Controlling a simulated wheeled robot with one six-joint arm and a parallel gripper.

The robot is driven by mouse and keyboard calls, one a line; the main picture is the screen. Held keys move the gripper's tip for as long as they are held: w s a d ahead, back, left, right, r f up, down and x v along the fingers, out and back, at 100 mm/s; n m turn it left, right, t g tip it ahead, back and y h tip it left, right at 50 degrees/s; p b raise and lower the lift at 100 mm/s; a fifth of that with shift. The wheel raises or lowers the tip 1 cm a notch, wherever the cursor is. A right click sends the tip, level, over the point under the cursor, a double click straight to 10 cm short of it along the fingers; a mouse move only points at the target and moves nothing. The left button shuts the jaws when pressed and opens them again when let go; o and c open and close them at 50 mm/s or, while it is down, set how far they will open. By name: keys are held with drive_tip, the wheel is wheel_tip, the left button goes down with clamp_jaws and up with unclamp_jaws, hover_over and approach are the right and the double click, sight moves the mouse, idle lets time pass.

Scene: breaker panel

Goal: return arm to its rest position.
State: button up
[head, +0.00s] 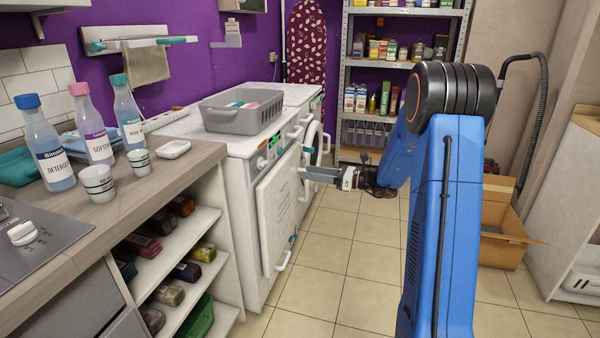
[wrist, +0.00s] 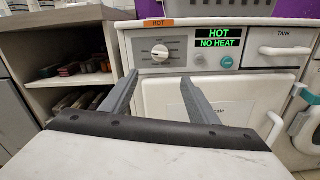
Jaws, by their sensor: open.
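My gripper (head: 305,174) is open and empty in the head view, held in front of the white machine (head: 240,180). My blue arm reaches toward it from the right. In the wrist view the two grey fingers of my gripper (wrist: 160,78) stand apart with nothing between them. Beyond them are the machine's white dial (wrist: 160,52) and a lit green display (wrist: 219,38) reading "HOT" and "NO HEAT". A teal button (wrist: 226,62) sits under the display. The fingers appear clear of the front, though the exact gap is hard to judge.
A grey basket (head: 242,112) sits on the machine top. Bottles (head: 92,125) and cups stand on the left counter (head: 125,185), above open shelves. A stocked shelf rack (head: 402,60) stands at the back. A cardboard box (head: 500,235) is at right. The middle tiled floor is clear.

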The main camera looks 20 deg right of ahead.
drive_tip(key=shift+s+d, duration=0.35)
drive_tip(key=shift+d, duration=0.1)
drive_tip(key=s+a+r+n+g+h, duration=0.1)
drive_tip(key=s+a+n+g+h, duration=0.15)
drive_tip(key=s+a+n, duration=0.4)
drive_tip(key=s+a+r+n+g+h, duration=0.1)
drive_tip(key=s+a+n+g, duration=0.25)
drive_tip(key=s, duration=0.65)
drive_tip(key=s+a+r+n+g+h, duration=0.1)
drive_tip(key=s+a+n+g, duration=0.1)
drive_tip(key=s+a+n, duration=0.35)
drive_tip(key=s+d+n+h, duration=0.2)
drive_tip(key=s+n+h, duration=0.1)
drive_tip(key=s, duration=0.5)
drive_tip(key=s+d+f+n+t+h, duration=0.1)
drive_tip(key=s+d+n+h, duration=0.2)
drive_tip(key=s+n, duration=0.2)
drive_tip(key=s+d+f+n+t+h, duration=0.1)
drive_tip(key=s+d+n+h, duration=0.2)
drive_tip(key=s, duration=0.8)
drive_tip(key=shift+d+n+h, duration=0.2)
drive_tip(key=shift+n+h, duration=0.25)
drive_tip(key=shift+h, duration=0.1)
drive_tip(key=shift+f, duration=0.1)
drive_tip(key=shift+c, duration=0.5)
